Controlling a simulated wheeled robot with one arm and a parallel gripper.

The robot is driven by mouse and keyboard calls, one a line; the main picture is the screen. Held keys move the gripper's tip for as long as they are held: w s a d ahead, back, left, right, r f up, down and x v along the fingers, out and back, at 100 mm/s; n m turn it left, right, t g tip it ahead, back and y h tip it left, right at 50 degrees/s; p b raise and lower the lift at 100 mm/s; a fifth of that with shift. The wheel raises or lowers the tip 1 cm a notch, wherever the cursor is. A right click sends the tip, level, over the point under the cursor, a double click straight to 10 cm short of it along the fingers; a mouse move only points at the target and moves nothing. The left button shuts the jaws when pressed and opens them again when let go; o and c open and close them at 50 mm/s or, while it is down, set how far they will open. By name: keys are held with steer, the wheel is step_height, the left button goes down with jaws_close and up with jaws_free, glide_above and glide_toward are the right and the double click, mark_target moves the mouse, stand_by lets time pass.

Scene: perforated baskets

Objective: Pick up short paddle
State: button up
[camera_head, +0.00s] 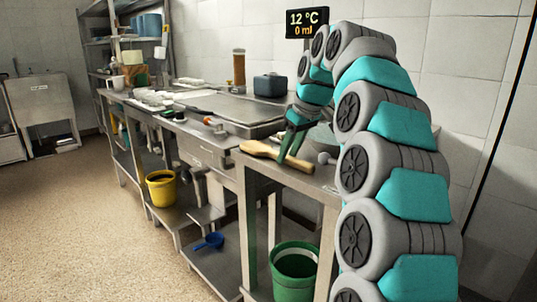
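A short wooden paddle (258,149) lies at the front edge of the near metal table. Its broad end is to the left, and its narrower part runs right toward the table's corner. My gripper (287,156) points down at the middle of the paddle, its two dark green fingers reaching the paddle's level. The fingers look a little apart, with the paddle at their tips. I cannot tell whether they touch it or grip it. Part of the paddle is hidden behind the fingers.
A grey round-ended object (325,158) lies right of the paddle. A green bucket (294,272), a blue scoop (210,241) and a yellow bucket (161,189) are below. The floor at left is clear.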

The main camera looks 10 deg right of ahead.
jaws_close()
steer(key=shift+r, duration=0.1)
stand_by(0.6)
